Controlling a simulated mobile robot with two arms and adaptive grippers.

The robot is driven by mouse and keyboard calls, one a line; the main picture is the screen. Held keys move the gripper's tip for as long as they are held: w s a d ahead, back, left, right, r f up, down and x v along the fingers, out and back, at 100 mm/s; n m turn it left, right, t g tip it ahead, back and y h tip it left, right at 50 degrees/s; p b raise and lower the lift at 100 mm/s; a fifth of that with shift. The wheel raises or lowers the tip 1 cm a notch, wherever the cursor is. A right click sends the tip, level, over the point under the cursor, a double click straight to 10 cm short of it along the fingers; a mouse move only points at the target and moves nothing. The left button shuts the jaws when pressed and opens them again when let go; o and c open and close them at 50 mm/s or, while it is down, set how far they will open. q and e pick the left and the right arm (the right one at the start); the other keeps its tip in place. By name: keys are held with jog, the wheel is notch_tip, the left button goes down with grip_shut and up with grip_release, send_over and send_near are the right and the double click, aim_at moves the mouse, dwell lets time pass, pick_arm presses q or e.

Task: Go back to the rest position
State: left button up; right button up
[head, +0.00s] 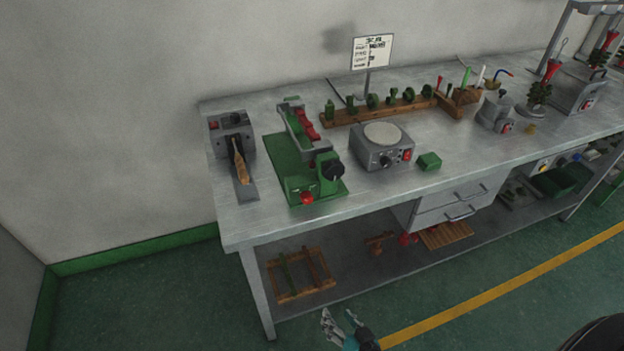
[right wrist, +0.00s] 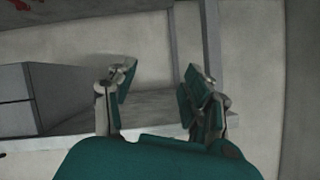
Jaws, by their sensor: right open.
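My right gripper (head: 338,322) shows at the bottom of the head view, in front of the workbench and below the level of its top. In the right wrist view my right gripper (right wrist: 160,95) is open, with its two fingers apart and nothing between them. The grey drawer unit (right wrist: 32,95) and the bench frame lie beyond the fingers there. My left gripper is not in either view.
The metal workbench (head: 250,222) holds a green device (head: 285,165), a grey hot plate unit (head: 383,148), a wooden rack (head: 350,117) and a sign (head: 372,51). A lower shelf carries a wooden frame (head: 300,290). Green floor in front is clear, with a yellow line (head: 500,289).

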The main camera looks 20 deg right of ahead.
jog(key=s+d+f+n+g, duration=0.1)
jog(key=s+f+g, duration=0.2)
jog(key=s+f, duration=0.45)
jog(key=s+f+n+g, duration=0.2)
jog(key=s+f+g, duration=0.15)
jog(key=f, duration=0.65)
jog(key=s+d+f+n+g+h, duration=0.1)
jog(key=s+f, duration=0.3)
jog(key=s, duration=0.5)
jog(key=s+d+f+n+g, duration=0.1)
jog(key=s+d+f+g, duration=0.2)
jog(key=s, duration=0.6)
jog(key=shift+s+d+f+g+h, duration=0.35)
jog(key=shift+f+g, duration=0.3)
jog(key=shift+f, duration=0.3)
jog(key=shift+o, duration=0.2)
jog(key=shift+a, duration=0.1)
